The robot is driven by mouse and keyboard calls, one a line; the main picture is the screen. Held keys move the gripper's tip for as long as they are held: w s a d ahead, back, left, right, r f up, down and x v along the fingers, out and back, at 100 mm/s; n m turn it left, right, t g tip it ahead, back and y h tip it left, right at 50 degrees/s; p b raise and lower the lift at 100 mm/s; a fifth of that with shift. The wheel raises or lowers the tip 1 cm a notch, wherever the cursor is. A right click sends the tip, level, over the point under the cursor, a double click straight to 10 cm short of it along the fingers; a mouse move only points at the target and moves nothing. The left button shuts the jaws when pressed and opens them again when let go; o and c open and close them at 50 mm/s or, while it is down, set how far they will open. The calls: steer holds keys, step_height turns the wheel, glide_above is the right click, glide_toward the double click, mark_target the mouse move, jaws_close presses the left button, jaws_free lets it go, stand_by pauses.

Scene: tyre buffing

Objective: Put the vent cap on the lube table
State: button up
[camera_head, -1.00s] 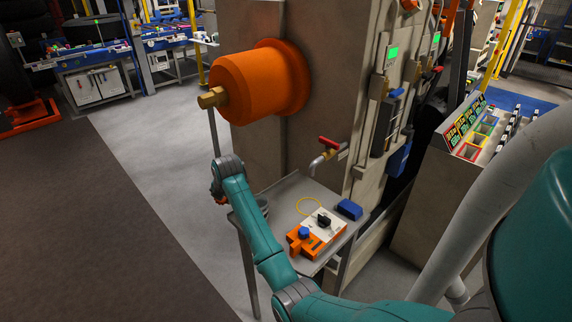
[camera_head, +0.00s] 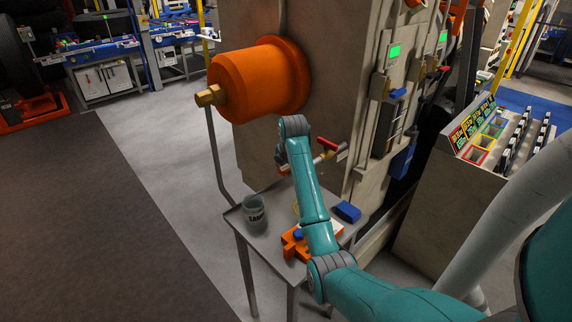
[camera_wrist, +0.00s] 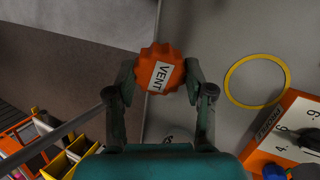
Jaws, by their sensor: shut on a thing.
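The vent cap (camera_wrist: 161,72) is a round orange cap with a knurled rim and a white label reading VENT. My gripper (camera_wrist: 161,82) is shut on it, one finger on each side. In the wrist view the cap overlaps the edge of the lube table (camera_wrist: 225,45); its height above the surface is hard to tell. In the head view the lube table (camera_head: 262,238) is a small grey metal table beside the machine.

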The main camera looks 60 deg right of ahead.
mark_target(285, 176)
steer(key=shift+f, duration=2.45)
steer(key=shift+f, duration=0.3)
steer(key=o, duration=1.5)
steer(key=shift+v, duration=3.75)
steer(key=shift+a, duration=0.1)
